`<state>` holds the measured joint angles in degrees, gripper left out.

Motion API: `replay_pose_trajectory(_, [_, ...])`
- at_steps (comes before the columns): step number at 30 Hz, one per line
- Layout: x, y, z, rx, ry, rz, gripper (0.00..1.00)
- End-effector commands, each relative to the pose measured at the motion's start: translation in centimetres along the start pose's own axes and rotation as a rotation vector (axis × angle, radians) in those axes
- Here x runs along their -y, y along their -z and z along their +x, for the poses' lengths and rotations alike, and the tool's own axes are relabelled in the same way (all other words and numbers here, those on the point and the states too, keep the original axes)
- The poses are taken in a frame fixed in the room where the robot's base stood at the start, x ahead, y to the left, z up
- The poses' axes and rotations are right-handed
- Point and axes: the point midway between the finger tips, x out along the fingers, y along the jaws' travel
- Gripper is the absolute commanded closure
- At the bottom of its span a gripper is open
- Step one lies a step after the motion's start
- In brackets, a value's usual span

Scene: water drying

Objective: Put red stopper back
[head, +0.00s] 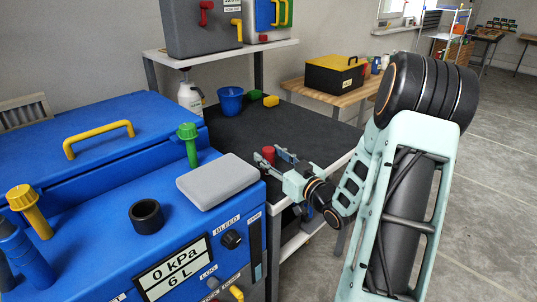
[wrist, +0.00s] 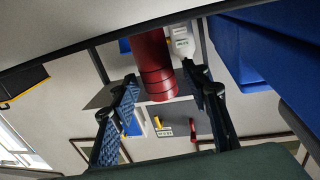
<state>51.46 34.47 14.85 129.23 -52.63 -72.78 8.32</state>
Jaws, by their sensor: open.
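The red stopper (head: 268,152) stands on the dark top of the cart beside the blue machine. In the wrist view, which looks upside down, the red stopper (wrist: 152,62) shows large between my two fingers. My gripper (head: 270,156) is open, low over the cart top, with a finger on each side of the stopper. The wrist view shows my gripper (wrist: 162,78) with its fingers apart; I cannot tell whether either touches the stopper. A black open collar (head: 147,217) sits on top of the blue machine (head: 100,258).
A grey pad (head: 217,181), a green plug (head: 188,145) and a yellow plug (head: 30,212) are on the machine. A blue bucket (head: 230,100), a white bottle (head: 190,98) and a yellow block (head: 271,101) stand farther back on the cart. The cart's middle is clear.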

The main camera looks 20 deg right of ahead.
Motion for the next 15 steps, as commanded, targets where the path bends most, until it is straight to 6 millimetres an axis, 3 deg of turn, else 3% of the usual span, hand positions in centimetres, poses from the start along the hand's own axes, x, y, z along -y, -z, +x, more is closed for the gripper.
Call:
replay_pose_trajectory(9, [-0.1,0.1,-7.0,0.001,-0.005,0.001,0.57])
replay_pose_trajectory(15, [-0.1,0.0,-9.9,0.001,-0.004,0.001,0.57])
